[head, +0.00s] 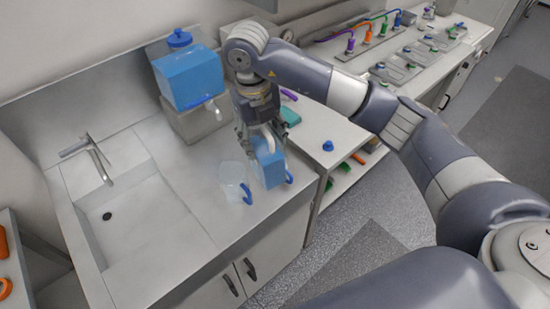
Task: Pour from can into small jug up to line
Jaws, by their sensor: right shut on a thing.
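A blue can (269,168) is at the right end of the counter, below my right gripper (262,138). My right gripper comes down from above and is shut on the can's top, near a pale handle. The can looks nearly upright; I cannot tell whether it touches the counter. A clear small jug (231,178) with a blue handle (246,195) stands just left of the can. The jug's line and any liquid in it are too small to make out. Another blue handle (289,177) shows at the can's lower right; what it belongs to is partly hidden. My left gripper is not visible.
A blue tank (188,76) with a white tap sits on a grey block (196,122) behind the jug. A sink (139,212) with a faucet (98,158) is at left. A lower bench (325,122) with a small blue knob (328,145) lies right.

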